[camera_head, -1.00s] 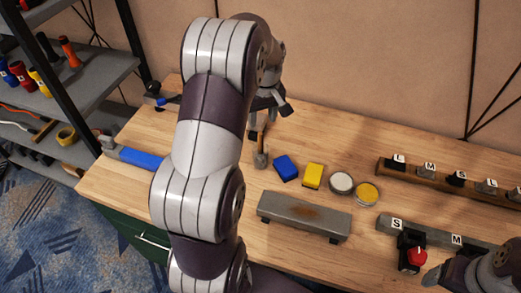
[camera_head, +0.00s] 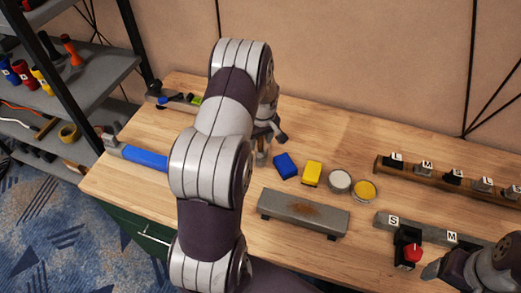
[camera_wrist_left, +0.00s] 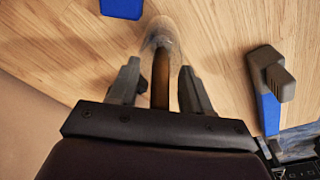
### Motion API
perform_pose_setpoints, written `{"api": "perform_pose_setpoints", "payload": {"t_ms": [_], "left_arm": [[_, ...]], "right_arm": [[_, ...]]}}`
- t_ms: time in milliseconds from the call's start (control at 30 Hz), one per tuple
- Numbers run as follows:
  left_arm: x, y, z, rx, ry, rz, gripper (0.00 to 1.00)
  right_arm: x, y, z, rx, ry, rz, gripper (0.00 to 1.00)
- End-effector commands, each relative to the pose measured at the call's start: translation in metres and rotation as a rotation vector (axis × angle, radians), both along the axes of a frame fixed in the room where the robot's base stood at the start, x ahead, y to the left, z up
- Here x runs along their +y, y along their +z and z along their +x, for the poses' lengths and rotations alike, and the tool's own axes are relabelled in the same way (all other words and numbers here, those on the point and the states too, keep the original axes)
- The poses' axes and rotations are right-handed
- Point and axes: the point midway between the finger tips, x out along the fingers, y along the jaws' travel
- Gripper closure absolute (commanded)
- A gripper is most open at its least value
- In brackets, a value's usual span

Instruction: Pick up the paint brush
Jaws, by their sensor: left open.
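The paint brush lies on the wooden table. In the left wrist view, its brown handle (camera_wrist_left: 160,82) runs between my left gripper's fingers, and its pale bristle end (camera_wrist_left: 160,35) points away from the gripper. In the head view only a small part of the brush (camera_head: 262,157) shows below the fingers. My left gripper (camera_head: 268,136) is low over the brush; in the left wrist view (camera_wrist_left: 159,72) its fingers are open, one each side of the handle, with gaps. My right gripper (camera_head: 435,271) is at the lower right, only partly in view.
A blue block (camera_head: 285,166), a yellow block (camera_head: 312,173) and two round tins, white (camera_head: 340,181) and yellow (camera_head: 364,190), stand right of the brush. A grey bench block (camera_head: 304,213) lies in front. A blue-handled hammer (camera_head: 143,156) is left.

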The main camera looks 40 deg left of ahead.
Motion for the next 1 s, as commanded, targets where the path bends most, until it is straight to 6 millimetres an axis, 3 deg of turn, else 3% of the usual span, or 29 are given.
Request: {"api": "perform_pose_setpoints", "payload": {"t_ms": [33, 167, 500, 800, 1000], "left_arm": [[0.000, 0.000, 0.000, 0.000, 0.000, 0.000, 0.58], [0.000, 0.000, 0.000, 0.000, 0.000, 0.000, 1.00], [0.000, 0.005, 0.001, -0.003, 0.000, 0.001, 1.00], [0.000, 0.073, 0.001, -0.006, 0.001, 0.003, 1.00], [0.000, 0.099, 0.000, 0.000, 0.000, 0.000, 1.00]], "right_arm": [[0.000, 0.000, 0.000, 0.000, 0.000, 0.000, 0.23], [0.000, 0.000, 0.000, 0.000, 0.000, 0.000, 0.23], [0.000, -0.001, 0.000, 0.000, 0.000, 0.000, 0.23], [0.000, -0.013, 0.000, 0.000, 0.000, 0.000, 0.23], [0.000, -0.015, 0.000, 0.000, 0.000, 0.000, 0.23]]}}
